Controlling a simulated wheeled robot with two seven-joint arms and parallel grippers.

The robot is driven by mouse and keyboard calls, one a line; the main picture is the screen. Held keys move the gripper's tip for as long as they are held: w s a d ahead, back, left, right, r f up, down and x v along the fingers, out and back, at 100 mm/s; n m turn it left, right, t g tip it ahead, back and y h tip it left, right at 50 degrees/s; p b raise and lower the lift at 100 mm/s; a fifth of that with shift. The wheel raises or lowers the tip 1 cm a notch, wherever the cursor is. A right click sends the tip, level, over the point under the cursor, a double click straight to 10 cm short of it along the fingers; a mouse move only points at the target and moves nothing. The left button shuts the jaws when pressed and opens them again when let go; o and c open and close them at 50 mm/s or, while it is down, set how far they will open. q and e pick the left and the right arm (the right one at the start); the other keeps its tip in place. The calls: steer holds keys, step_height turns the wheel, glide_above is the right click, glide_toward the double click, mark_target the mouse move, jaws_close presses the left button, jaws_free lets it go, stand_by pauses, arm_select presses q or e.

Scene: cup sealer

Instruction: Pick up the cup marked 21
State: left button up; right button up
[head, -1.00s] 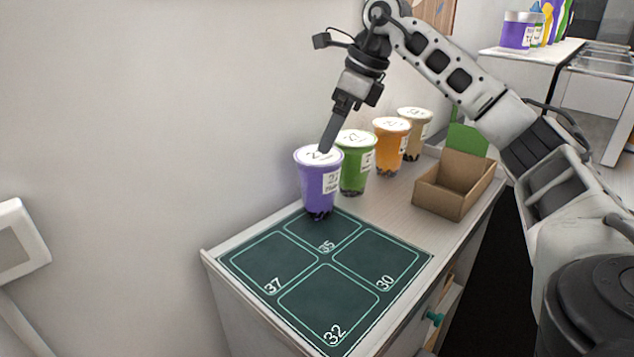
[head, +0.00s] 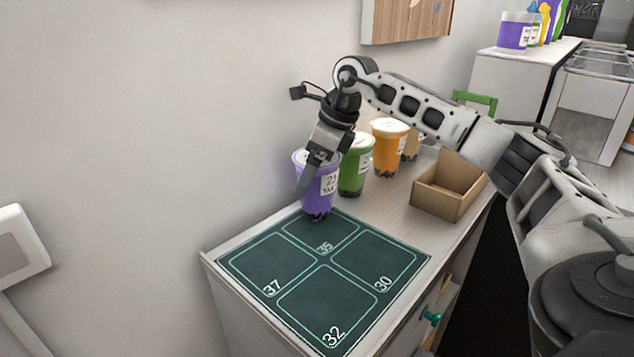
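The purple cup (head: 317,207) stands upright at the back edge of the dark green mat (head: 322,262), near the slot marked 35. Its white label seems to read 21, partly blurred. My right gripper (head: 303,190) is lowered at this cup and points down. One dark finger shows in front of the cup's left side. A second finger cannot be made out, so its opening and any contact are unclear. The gripper covers part of the lid. My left gripper is not in view.
A green cup (head: 354,178), an orange cup (head: 387,150) and a tan cup (head: 412,146) stand in a row behind. An open cardboard box (head: 440,201) is to their right. The wall is close on the left. The mat's numbered slots are empty.

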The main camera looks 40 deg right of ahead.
steer(key=c, duration=1)
steer(key=shift+r, duration=0.1)
steer(key=shift+c, duration=0.7)
steer(key=shift+r, duration=0.1)
